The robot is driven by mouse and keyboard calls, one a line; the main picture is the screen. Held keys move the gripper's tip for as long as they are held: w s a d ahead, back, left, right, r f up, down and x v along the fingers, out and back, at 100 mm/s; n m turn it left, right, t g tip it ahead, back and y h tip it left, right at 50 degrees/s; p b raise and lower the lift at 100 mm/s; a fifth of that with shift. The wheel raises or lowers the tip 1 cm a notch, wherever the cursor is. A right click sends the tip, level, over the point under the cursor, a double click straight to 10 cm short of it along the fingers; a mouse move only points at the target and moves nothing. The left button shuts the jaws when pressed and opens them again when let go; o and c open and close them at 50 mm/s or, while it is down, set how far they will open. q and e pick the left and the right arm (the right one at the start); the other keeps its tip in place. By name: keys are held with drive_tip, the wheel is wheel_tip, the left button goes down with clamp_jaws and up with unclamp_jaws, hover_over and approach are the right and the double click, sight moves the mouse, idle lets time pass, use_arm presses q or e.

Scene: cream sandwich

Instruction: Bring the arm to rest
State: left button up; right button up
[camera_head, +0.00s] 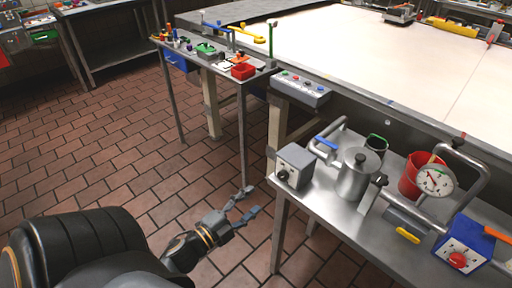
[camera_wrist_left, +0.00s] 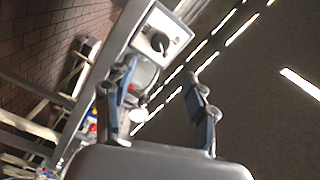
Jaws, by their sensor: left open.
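My left arm reaches in from the lower left in the head view. Its gripper (camera_head: 247,204) hangs over the brick floor, left of the steel side table, and holds nothing. The left wrist view shows its two fingers (camera_wrist_left: 160,108) spread apart, with nothing between them but background. The grey box with a black knob (camera_head: 295,166) stands on the near left corner of the side table, apart from the gripper. It also shows in the left wrist view beyond the fingers (camera_wrist_left: 161,36). My right gripper is not in view.
The steel side table (camera_head: 345,226) carries a lidded metal pot (camera_head: 357,174), a red bucket (camera_head: 413,176), a dial gauge (camera_head: 434,181) and a blue box with a red button (camera_head: 464,245). A large white-topped table (camera_head: 390,65) lies behind. Brick floor (camera_head: 110,150) is clear at left.

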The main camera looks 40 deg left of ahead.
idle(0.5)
use_arm(q)
drive_tip(key=s+d+f+n+g+y, duration=0.1)
drive_tip(key=s+f+n+g, duration=0.2)
drive_tip(key=f, duration=0.8)
drive_tip(key=s+d+f+n+g, duration=0.1)
drive_tip(key=s+f+n+g, duration=0.15)
drive_tip(key=f, duration=0.75)
drive_tip(key=s+d+f+n+g+y, duration=0.1)
drive_tip(key=s+f+n+g, duration=0.2)
drive_tip(key=f, duration=0.8)
drive_tip(key=s+d+f+n+g, duration=0.2)
drive_tip(key=s+d+f+g, duration=0.1)
drive_tip(key=s+f, duration=0.5)
drive_tip(key=s+d+f+n+g, duration=0.2)
drive_tip(key=s+f+g, duration=0.3)
drive_tip(key=s, duration=1)
wheel_tip(320, 180, down, 3)
drive_tip(key=shift+d+f+h, duration=0.15)
drive_tip(key=shift+d+h, duration=0.25)
drive_tip(key=shift+d, duration=0.5)
drive_tip(key=shift+g, duration=0.25)
drive_tip(key=shift+c, duration=0.2)
